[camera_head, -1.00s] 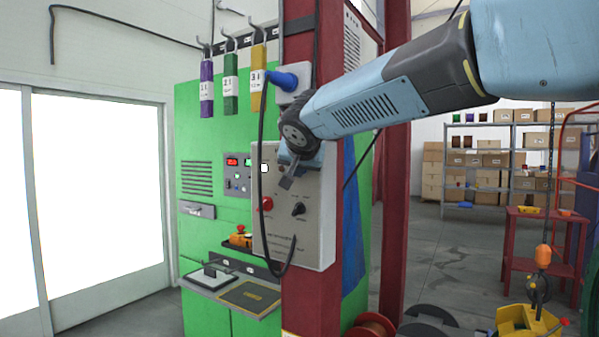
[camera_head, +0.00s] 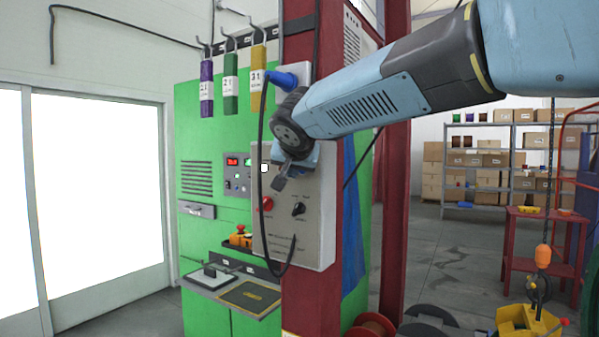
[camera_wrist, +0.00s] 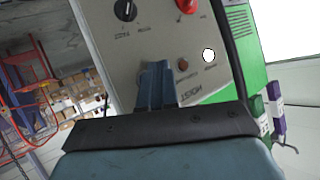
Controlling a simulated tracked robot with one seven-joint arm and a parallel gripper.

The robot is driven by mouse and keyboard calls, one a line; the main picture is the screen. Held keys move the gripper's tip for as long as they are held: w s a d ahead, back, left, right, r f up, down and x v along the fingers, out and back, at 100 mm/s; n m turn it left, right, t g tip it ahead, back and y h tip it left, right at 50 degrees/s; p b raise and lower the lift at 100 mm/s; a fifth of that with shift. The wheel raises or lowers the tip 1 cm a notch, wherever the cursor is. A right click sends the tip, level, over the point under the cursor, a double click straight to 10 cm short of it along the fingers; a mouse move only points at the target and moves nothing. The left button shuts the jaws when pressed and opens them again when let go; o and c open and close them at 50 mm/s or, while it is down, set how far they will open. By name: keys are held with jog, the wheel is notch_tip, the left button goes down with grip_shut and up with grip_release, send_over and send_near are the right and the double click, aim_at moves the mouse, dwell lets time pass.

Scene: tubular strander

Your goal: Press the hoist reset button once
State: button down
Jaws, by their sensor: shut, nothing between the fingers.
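A grey control box (camera_head: 318,235) is fixed on a dark red column. It carries a red knob (camera_head: 266,203), a black rotary knob (camera_head: 298,208) and a white round lamp or button (camera_head: 264,168). In the wrist view the box face (camera_wrist: 150,50) shows a small reddish-brown button (camera_wrist: 183,64) near lettering that seems to read HOIST. My gripper (camera_head: 279,184) is shut and empty in front of the upper part of the box. In the wrist view its fingertips (camera_wrist: 157,68) lie just left of the brown button. Whether they touch the box face is unclear.
A black cable (camera_head: 261,130) hangs from a blue plug (camera_head: 283,79) down across the box's left side, close to my gripper. A green cabinet (camera_head: 215,145) stands behind at left.

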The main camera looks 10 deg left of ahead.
jog(key=s, duration=0.1)
jog(key=s+a, duration=0.1)
jog(key=s, duration=0.2)
jog(key=shift+a, duration=0.3)
jog(key=shift+w, duration=0.1)
